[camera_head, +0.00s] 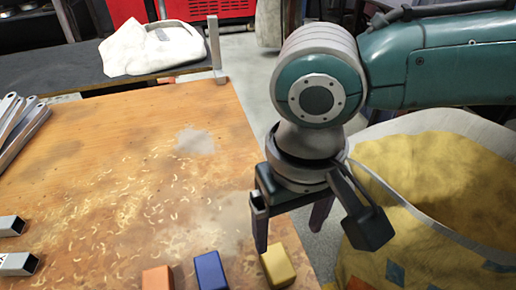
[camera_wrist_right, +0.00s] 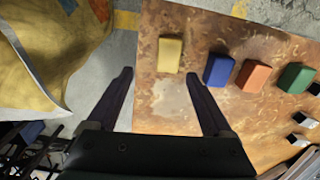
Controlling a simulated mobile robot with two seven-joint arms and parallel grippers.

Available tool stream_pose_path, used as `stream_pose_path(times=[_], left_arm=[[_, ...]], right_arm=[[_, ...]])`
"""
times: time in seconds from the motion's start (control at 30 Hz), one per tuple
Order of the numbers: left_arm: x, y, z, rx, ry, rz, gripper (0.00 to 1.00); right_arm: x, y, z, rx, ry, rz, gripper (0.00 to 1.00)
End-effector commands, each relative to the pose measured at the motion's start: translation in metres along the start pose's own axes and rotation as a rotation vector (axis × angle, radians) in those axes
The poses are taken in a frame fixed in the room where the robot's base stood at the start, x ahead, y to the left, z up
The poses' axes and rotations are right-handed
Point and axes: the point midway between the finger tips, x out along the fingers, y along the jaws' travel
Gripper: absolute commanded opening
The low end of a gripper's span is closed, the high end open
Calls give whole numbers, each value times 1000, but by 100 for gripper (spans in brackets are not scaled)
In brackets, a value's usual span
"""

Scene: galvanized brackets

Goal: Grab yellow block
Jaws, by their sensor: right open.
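The yellow block (camera_head: 277,265) stands on the wooden table near its right edge, at the bottom of the head view. In the right wrist view the yellow block (camera_wrist_right: 170,54) lies just beyond my fingertips, roughly in line with the gap between them. My right gripper (camera_head: 290,232) is open and empty, pointing down by the table's right edge, apart from the block. Its two spread fingers also show in the right wrist view (camera_wrist_right: 159,75). My left gripper is not in view.
A blue block (camera_head: 210,270) and an orange block (camera_head: 158,278) stand left of the yellow one. A green block (camera_wrist_right: 294,77) shows in the wrist view. Metal brackets (camera_head: 20,125) lie at the table's left. A large yellow bag (camera_head: 430,165) stands right of the table.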

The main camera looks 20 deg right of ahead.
Motion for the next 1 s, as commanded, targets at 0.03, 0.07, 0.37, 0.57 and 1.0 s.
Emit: stream_pose_path(times=[0.03,0.07,0.37,0.57,1.0], left_arm=[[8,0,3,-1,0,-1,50],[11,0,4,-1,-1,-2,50],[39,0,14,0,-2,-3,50],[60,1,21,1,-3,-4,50],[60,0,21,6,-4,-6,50]], right_arm=[[11,-1,0,-1,0,-1,85],[16,-1,0,-2,0,-1,85],[58,-5,1,-5,2,-1,85],[85,-9,3,-2,0,0,85],[88,-9,3,-3,0,-2,72]])
